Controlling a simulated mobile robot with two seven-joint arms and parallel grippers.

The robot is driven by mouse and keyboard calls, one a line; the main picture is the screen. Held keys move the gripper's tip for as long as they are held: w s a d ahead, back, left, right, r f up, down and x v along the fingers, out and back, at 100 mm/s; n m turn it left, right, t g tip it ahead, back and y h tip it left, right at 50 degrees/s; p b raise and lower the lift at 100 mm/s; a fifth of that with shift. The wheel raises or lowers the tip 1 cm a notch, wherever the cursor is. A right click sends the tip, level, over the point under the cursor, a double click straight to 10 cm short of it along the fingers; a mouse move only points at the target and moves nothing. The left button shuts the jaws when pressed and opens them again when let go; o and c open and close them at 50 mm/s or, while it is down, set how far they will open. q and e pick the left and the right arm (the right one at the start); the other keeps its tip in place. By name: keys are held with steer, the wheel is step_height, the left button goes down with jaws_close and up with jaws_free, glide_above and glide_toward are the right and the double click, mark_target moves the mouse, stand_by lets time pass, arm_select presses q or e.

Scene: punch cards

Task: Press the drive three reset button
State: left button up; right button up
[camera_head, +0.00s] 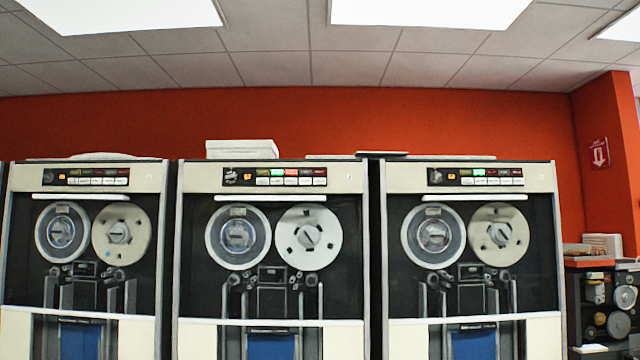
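Three tape drive cabinets stand side by side: a left drive (86,330), a middle drive (190,178) and a right drive (395,175). Each has a control panel with a small orange indicator and a row of white buttons under coloured lamps: the left panel (86,177), the middle panel (275,177) and the right panel (475,177). The middle panel has green and red lamps lit; the right panel has a green lamp lit. The button labels and drive numbers are too small to read, so I cannot tell which is drive three's reset button. Neither gripper is in view.
A white box (241,150) lies on top of the middle drive. A dark flat item (382,154) lies near the gap between the middle and right drives. An open equipment rack (605,305) stands at the far right. Only narrow gaps separate the drives.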

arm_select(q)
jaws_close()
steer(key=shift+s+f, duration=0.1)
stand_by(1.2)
